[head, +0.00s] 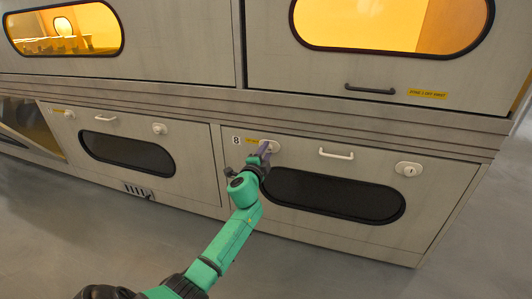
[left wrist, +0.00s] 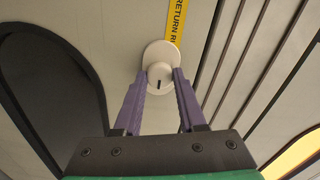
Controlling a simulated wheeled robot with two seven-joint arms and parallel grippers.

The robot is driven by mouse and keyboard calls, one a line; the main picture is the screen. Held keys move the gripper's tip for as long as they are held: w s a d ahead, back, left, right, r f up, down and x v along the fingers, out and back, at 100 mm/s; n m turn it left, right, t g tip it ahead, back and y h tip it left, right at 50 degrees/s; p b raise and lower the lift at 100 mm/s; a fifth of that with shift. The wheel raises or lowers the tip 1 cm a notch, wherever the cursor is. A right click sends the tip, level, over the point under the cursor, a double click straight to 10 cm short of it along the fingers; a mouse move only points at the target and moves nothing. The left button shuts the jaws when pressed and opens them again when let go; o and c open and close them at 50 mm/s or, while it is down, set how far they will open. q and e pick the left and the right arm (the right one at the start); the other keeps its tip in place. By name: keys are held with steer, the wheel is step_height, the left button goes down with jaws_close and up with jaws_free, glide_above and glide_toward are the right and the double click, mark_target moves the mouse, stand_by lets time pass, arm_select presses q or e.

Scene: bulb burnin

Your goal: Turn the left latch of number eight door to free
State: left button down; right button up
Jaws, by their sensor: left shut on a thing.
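The number eight door (head: 300,224) is a pale panel low on the cabinet, with a small "8" label at its upper left. Its left latch (head: 273,146) is a white round knob on a pale plate, partly hidden by my left gripper (head: 265,150). In the left wrist view, the knob (left wrist: 160,68) has a short dark mark near its lower edge. The purple fingers of my left gripper (left wrist: 161,84) are shut on its two sides. The right latch (head: 408,169) sits at the door's upper right, untouched. My right gripper is not in view.
A pale handle (head: 336,154) and a dark oval window (head: 340,197) are on the same door. A similar door (head: 190,180) is to the left. Upper doors with lit windows (head: 380,20) are above. A yellow label (left wrist: 177,20) is beside the knob. Grey floor is clear in front.

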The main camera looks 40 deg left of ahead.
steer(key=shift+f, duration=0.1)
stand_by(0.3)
arm_select(q)
steer(key=shift+c, duration=2.4)
jaws_free()
steer(key=shift+s, duration=0.1)
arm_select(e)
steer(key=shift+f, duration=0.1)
arm_select(q)
steer(key=shift+s+d, duration=0.15)
steer(key=p+v, duration=0.1)
steer(key=v, duration=0.2)
steer(key=shift+s+p, duration=0.1)
steer(key=shift+p, duration=0.2)
steer(key=p, duration=0.2)
glide_toward(268, 150)
steer(key=v, duration=0.6)
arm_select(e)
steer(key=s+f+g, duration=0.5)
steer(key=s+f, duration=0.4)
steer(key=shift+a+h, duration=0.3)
